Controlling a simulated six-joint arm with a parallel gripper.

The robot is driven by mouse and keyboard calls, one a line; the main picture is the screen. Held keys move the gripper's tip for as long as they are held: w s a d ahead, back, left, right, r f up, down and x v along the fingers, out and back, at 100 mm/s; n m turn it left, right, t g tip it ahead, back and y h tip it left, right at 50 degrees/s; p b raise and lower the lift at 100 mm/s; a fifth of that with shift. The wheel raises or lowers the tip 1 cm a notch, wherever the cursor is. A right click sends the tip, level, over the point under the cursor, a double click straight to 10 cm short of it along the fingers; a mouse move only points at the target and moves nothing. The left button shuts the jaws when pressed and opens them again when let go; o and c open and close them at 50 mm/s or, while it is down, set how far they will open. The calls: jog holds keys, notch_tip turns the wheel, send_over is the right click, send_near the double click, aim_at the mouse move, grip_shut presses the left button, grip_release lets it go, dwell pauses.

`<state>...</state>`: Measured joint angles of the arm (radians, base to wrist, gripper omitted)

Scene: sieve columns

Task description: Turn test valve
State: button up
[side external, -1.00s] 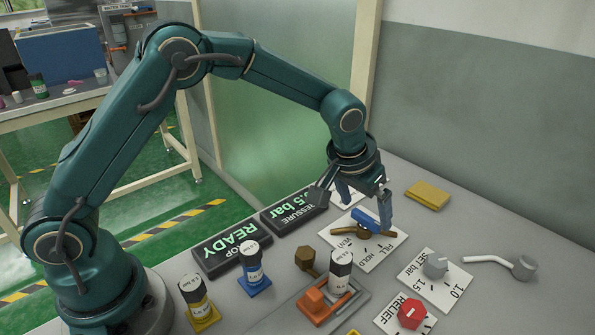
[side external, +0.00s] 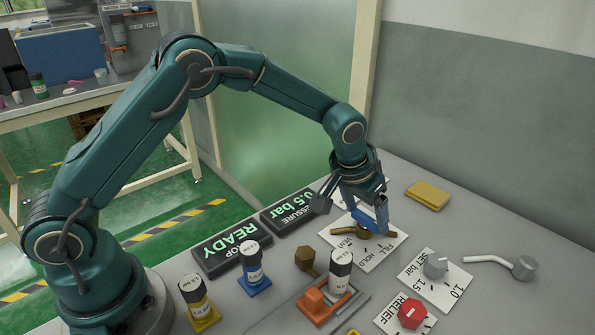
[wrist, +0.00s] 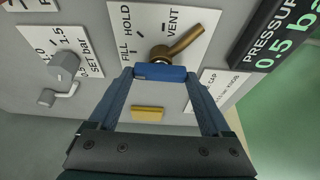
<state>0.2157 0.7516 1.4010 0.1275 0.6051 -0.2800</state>
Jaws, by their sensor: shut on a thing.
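The test valve has a brass body and pipe (wrist: 188,42) on a white plate (wrist: 148,28) marked FILL, HOLD and VENT. Its blue handle (wrist: 160,73) lies crosswise between my fingers in the wrist view. The brass piece slants up and right, close beside the VENT mark. In the side view the brass part (side external: 350,230) shows on its plate (side external: 372,258), with the blue handle (side external: 362,218) beside my fingers. My gripper (wrist: 160,76) is shut on the blue handle, one finger at each end of it. It also shows in the side view (side external: 378,216), low over the plate.
A set-bar knob plate (side external: 455,283) and red relief knob (side external: 411,313) stand nearer the camera. A loose grey tool (side external: 522,267) lies to the right. A yellow block (side external: 428,195) lies behind. READY (side external: 233,248) and pressure displays (side external: 294,212) stand left of the valve.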

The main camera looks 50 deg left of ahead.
jog(key=shift+a, duration=0.1)
jog(key=m+h, duration=0.1)
jog(key=m, duration=0.3)
jog(key=shift+a+m+g+h, duration=0.1)
jog(key=shift+m+g+h, duration=0.2)
jog(key=shift+m+h, duration=0.1)
jog(key=shift+m+g+h, duration=0.4)
jog(key=shift+m+h, duration=0.1)
jog(key=shift+m, duration=1.4)
jog(key=o, duration=1.2)
jog(key=shift+c, duration=0.2)
jog(key=shift+v, duration=2.6)
jog(key=shift+w+a, duration=0.1)
